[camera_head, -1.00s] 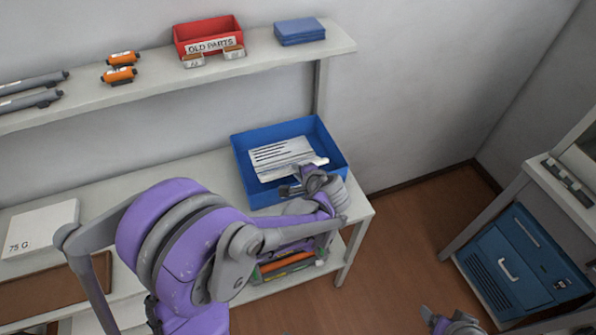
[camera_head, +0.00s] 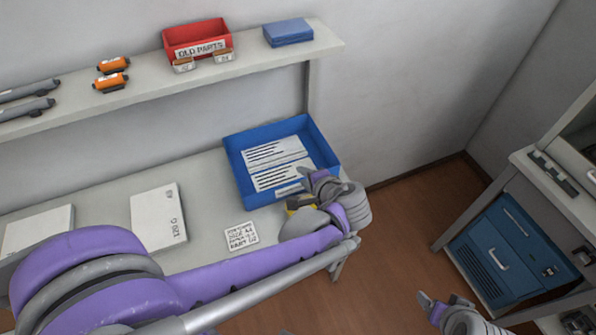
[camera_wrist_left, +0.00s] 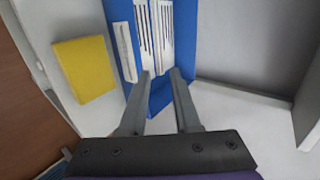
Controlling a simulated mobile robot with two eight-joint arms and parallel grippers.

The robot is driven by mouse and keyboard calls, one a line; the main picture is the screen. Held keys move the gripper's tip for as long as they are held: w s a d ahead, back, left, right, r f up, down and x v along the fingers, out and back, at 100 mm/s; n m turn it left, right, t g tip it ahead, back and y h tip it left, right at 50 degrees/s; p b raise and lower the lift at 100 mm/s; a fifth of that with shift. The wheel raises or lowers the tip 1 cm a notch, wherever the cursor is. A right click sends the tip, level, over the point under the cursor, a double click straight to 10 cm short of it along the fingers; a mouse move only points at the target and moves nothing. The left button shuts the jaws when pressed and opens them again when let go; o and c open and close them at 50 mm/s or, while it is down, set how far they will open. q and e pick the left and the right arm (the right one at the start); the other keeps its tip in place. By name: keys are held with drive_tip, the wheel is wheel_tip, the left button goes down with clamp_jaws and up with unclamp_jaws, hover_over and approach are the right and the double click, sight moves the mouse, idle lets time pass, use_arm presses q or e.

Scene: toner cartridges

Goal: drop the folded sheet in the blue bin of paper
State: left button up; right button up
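The blue bin (camera_head: 232,160) stands on the table's right end with printed white paper (camera_head: 275,160) inside. My left gripper (camera_head: 312,182) is over the bin's near right corner. In the wrist view my left gripper (camera_wrist_left: 161,75) has its fingers apart with nothing between them. My right gripper (camera_head: 438,300) is low, over the floor; its opening is unclear.
A yellow pad (camera_wrist_left: 85,68) lies beside the bin. A small printed card (camera_head: 241,236) and white paper packs (camera_head: 158,218) lie on the table. The shelf (camera_head: 140,90) above holds a red box (camera_head: 197,38) and cartridges. A blue cabinet unit (camera_head: 510,255) stands right.

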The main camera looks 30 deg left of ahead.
use_arm(q)
drive_tip(key=s+d+f+n+h, duration=0.2)
drive_tip(key=s+n+h, duration=0.5)
drive_tip(key=s, duration=0.7)
drive_tip(key=shift+s+d+n+g+h, duration=0.3)
drive_tip(key=shift+s+d+g+h, duration=0.15)
drive_tip(key=shift+h, duration=0.25)
use_arm(e)
drive_tip(key=shift+r, duration=0.1)
use_arm(q)
drive_tip(key=shift+w+f, duration=0.1)
use_arm(e)
drive_tip(key=shift+o, duration=0.3)
drive_tip(key=shift+o, duration=1.4)
